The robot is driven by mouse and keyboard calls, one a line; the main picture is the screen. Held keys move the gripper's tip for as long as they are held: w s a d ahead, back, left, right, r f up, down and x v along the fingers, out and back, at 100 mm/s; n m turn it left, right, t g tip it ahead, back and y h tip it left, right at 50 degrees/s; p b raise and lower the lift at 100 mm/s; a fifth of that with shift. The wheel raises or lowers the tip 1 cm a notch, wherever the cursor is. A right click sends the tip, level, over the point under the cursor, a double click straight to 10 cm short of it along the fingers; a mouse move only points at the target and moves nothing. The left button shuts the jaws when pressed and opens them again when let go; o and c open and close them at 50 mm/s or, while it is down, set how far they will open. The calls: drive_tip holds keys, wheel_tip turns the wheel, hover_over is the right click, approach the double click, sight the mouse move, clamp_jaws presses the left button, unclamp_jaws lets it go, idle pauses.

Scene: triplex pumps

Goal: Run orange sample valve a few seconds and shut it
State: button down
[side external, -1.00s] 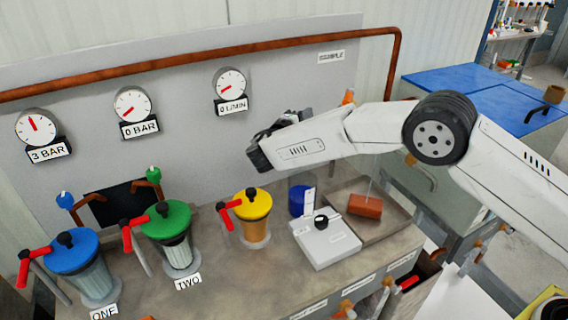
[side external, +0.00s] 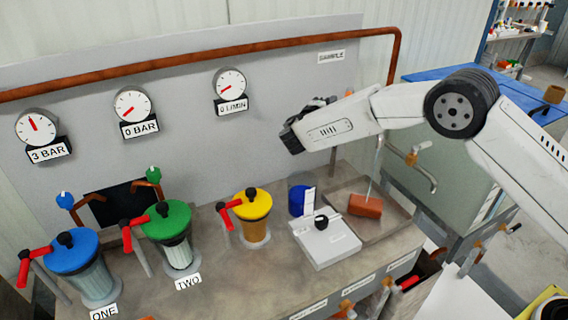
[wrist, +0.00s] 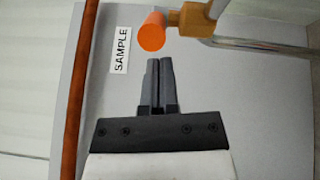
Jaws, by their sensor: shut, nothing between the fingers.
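The orange sample valve handle (wrist: 152,32) is a round knob on a brass fitting (wrist: 195,18), just beyond my fingertips in the wrist view. In the side view only a bit of orange (side external: 349,92) shows above my arm. My gripper (wrist: 160,62) is shut and empty, its tips a little short of the knob with a visible gap. In the side view its dark end (side external: 292,138) is in front of the panel, and its fingertips are hard to make out. The SAMPLE label (side external: 331,57) is on the panel. A thin outlet pipe (side external: 378,160) hangs over the tray; I see no clear flow.
A red-brown block (side external: 365,205) lies in the tray (side external: 395,225). A white scale-like device (side external: 325,242) and blue beaker (side external: 297,200) stand beside it. Yellow (side external: 253,228), green (side external: 170,228) and blue (side external: 80,262) pots stand left. A copper pipe (side external: 200,66) runs above.

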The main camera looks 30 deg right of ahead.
drive_tip(key=shift+s+d+r, duration=0.1)
drive_tip(key=shift+s+d, duration=0.15)
drive_tip(key=shift+s, duration=0.05)
drive_tip(key=shift+s+d+n+t+y, duration=0.2)
drive_tip(key=shift+s+n+t+y, duration=0.1)
drive_tip(key=shift+n+t+y, duration=0.25)
drive_tip(key=shift+s+d+n+t+y, duration=0.15)
drive_tip(key=shift+s+n+t+y, duration=0.2)
drive_tip(key=shift+t, duration=0.3)
idle(0.7)
drive_tip(key=shift+s+d+n+t+y, duration=0.2)
drive_tip(key=shift+s+n+t+y, duration=0.05)
drive_tip(key=shift+n+t+y, duration=0.3)
drive_tip(key=shift+s+d, duration=0.85)
drive_tip(key=shift+d, duration=0.15)
